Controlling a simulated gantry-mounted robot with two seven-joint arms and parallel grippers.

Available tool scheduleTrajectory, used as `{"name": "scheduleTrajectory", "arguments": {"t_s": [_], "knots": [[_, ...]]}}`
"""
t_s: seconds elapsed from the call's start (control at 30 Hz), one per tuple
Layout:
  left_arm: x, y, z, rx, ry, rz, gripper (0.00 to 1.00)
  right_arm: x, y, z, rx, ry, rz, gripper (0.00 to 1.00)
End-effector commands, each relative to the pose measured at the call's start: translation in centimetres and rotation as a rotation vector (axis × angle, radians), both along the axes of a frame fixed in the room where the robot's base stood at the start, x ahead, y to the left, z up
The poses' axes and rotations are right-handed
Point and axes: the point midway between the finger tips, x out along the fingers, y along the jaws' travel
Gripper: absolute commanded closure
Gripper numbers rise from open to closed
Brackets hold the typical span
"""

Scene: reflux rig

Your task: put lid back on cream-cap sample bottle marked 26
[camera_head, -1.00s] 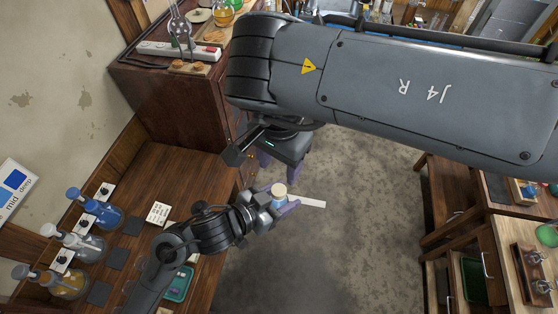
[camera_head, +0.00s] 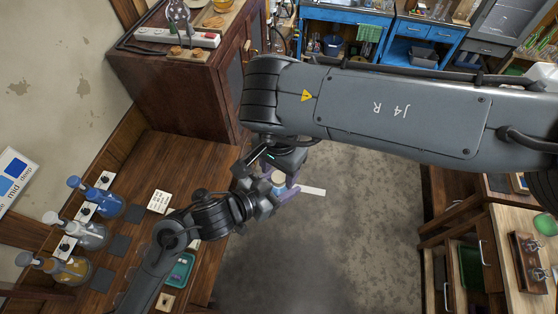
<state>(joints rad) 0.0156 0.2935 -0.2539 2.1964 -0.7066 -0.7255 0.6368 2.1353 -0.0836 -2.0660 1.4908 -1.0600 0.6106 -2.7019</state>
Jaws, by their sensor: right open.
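The sample bottle (camera_head: 278,189) is small and bluish, with a cream cap (camera_head: 278,177) on or at its top. My right gripper (camera_head: 283,170) is open, right behind and beside the cream cap. Its fingers partly overlap the cap in this view, and I cannot tell whether they touch it. The number 26 is not readable. I cannot tell how firmly the cap is seated.
The wooden bench (camera_head: 160,154) at left holds several flasks along the wall, a small card (camera_head: 159,202) and a green tray (camera_head: 181,270). A dark cabinet (camera_head: 170,95) stands behind. A white strip (camera_head: 312,190) shows beside the grippers. Open floor lies to the right.

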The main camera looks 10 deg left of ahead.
Motion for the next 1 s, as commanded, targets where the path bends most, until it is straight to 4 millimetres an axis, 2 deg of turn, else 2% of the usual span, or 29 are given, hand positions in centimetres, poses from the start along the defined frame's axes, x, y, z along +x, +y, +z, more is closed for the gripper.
{"name": "scheduleTrajectory", "arguments": {"t_s": [0.37, 0.47, 0.73, 0.77, 0.87, 1.0], "knots": [[0.01, -0.01, 0.06, -0.001, -0.001, 0.0, 1.0, -0.02, 0.02, -0.46, 0.0, 0.0, 0.0, 0.44], [0.02, 0.0, 0.06, -0.001, -0.001, 0.0, 1.0, -0.02, 0.02, -0.45, 0.0, 0.0, 0.0, 0.56], [0.01, -0.01, 0.06, -0.001, -0.001, 0.0, 1.0, -0.02, 0.02, -0.43, 0.0, 0.0, 0.0, 0.97], [0.01, -0.01, 0.06, -0.001, -0.001, 0.0, 1.0, -0.02, 0.02, -0.43, 0.0, 0.0, 0.0, 1.0], [0.01, -0.01, 0.05, -0.001, -0.001, 0.0, 1.0, -0.01, 0.03, -0.44, 0.0, 0.0, -0.02, 1.0], [0.01, -0.01, 0.05, -0.001, -0.001, 0.0, 1.0, 0.02, 0.1, -0.45, -0.003, 0.004, -0.202, 1.0]]}}
